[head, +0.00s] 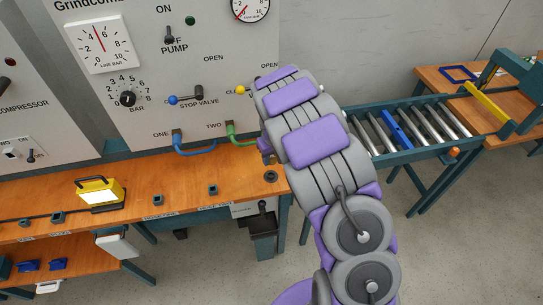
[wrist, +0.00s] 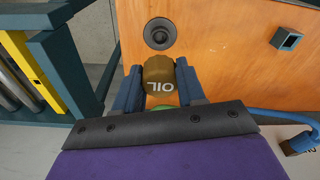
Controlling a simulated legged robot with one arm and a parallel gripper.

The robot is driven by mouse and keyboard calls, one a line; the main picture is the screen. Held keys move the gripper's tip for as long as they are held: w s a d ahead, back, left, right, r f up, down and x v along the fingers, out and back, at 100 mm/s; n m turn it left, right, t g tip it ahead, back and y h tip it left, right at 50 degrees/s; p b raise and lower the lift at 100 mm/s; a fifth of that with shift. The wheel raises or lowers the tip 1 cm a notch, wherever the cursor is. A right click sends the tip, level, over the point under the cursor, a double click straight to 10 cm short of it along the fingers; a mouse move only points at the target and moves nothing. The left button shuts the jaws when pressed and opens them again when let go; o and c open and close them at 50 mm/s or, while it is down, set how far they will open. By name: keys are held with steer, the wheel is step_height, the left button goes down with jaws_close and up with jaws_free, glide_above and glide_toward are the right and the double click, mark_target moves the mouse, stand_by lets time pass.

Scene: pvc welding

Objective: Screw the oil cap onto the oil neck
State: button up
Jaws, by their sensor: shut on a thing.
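The oil cap (wrist: 159,70) is brown, with "OIL" lettering that reads upside down in the wrist view. My gripper (wrist: 159,66) has its two blue-grey fingers on either side of the cap and is shut on it. The oil neck looks to be the dark round fitting (wrist: 160,33) in the orange bench top, just beyond the cap. In the head view it shows as a dark ring (head: 270,176) near the bench's right end. The cap appears apart from the fitting; its height above the bench is unclear. My arm hides most of my gripper in the head view.
A square socket (wrist: 286,39) stands on the orange bench (head: 180,195). Blue (head: 195,149) and green (head: 240,140) hoses run from the grey panel (head: 180,75). A yellow lamp (head: 100,192) stands at left; a roller conveyor (head: 415,125) is at right.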

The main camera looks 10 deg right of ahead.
mark_target(271, 164)
steer(key=shift+a+f, duration=0.2)
steer(key=shift+f, duration=1.6)
steer(key=shift+f+b, duration=0.35)
steer(key=shift+f, duration=0.7)
steer(key=shift+f+p, duration=0.35)
steer(key=shift+f, duration=0.5)
steer(key=o, duration=1.1)
steer(key=shift+d, duration=0.1)
steer(key=r+p, duration=0.1)
steer(key=r, duration=0.4)
steer(key=s+r+p, duration=0.1)
steer(key=r, duration=1.1)
steer(key=shift+s+d+r+p, duration=0.15)
steer(key=shift+s+d+p, duration=0.05)
steer(key=shift+s+p, duration=0.2)
